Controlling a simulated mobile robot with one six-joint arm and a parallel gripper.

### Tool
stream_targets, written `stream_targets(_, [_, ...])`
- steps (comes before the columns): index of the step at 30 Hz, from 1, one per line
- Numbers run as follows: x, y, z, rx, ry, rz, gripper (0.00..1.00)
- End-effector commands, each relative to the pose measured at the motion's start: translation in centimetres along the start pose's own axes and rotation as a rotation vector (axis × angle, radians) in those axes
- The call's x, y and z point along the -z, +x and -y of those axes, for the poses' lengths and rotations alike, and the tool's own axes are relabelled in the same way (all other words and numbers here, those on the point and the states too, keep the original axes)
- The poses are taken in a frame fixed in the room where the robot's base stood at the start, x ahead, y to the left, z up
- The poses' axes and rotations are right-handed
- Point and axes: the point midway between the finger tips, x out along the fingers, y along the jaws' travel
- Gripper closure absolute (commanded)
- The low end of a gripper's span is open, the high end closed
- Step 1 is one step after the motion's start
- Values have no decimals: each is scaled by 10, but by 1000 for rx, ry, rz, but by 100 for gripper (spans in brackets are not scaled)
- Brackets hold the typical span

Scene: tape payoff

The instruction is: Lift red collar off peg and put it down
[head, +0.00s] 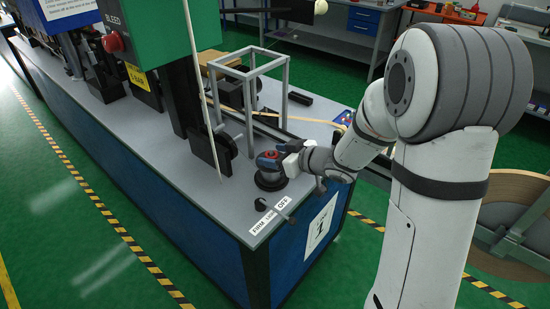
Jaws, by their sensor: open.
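The red collar (265,162) shows as a small red and blue-grey shape on top of a round black base (269,183) near the front corner of the grey bench. The peg itself is hidden at this size. My gripper (281,156) comes in from the right, at the height of the collar and right against it in the picture. Its jaws are open. The gripper hides the collar's right side, and I cannot tell whether the jaws are around the collar or only beside it.
A grey upright frame (249,110) stands just behind the collar. A thin pale rod (207,105) and a black block (222,150) stand to the left. Bare bench top (215,205) lies left of the base.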

Motion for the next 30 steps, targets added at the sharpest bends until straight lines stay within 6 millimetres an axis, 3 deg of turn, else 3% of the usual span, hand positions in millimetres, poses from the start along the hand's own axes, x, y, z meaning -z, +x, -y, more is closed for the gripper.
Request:
stream_targets(4, [-1, 16, 0, 0, 1, 1, 41])
stream_targets(12, [-1, 18, 0, -1, 0, 1, 42])
stream_targets(30, [0, 18, 0, 0, -1, 1, 89])
